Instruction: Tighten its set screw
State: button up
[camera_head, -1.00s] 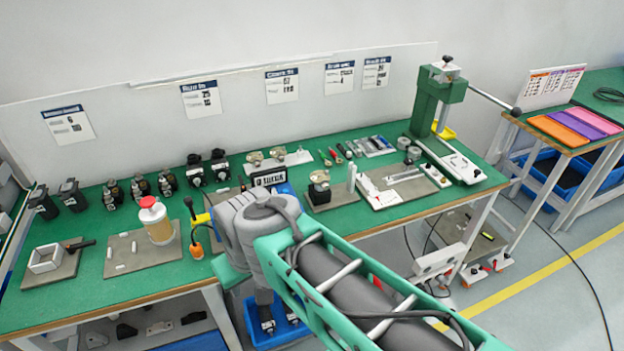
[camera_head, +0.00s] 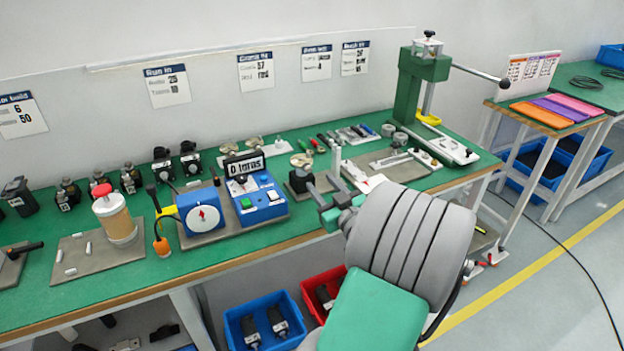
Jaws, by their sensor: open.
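On the bench, a small dark fixture (camera_head: 300,180) with a round pale metal part (camera_head: 301,160) on top stands on a grey plate, right of the blue box. A set screw is too small to make out. My gripper (camera_head: 318,191) is just to the right of and in front of this fixture, low over the bench edge. It is open; I cannot tell whether it touches the fixture, and my arm's grey wrist hides part of the area behind it.
A blue box (camera_head: 257,204) with a "0 turns" display (camera_head: 244,165) and a white dial (camera_head: 204,217) stand left of the fixture. A green press (camera_head: 414,85) stands at the right. Blue (camera_head: 240,310) and red (camera_head: 311,283) bins sit below the bench edge.

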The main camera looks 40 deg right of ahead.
aim_at(309, 170)
jog(key=x, duration=0.6)
jog(key=shift+w+p, duration=0.1)
jog(key=shift+p, duration=0.3)
jog(key=shift+c, duration=0.4)
grip_shut()
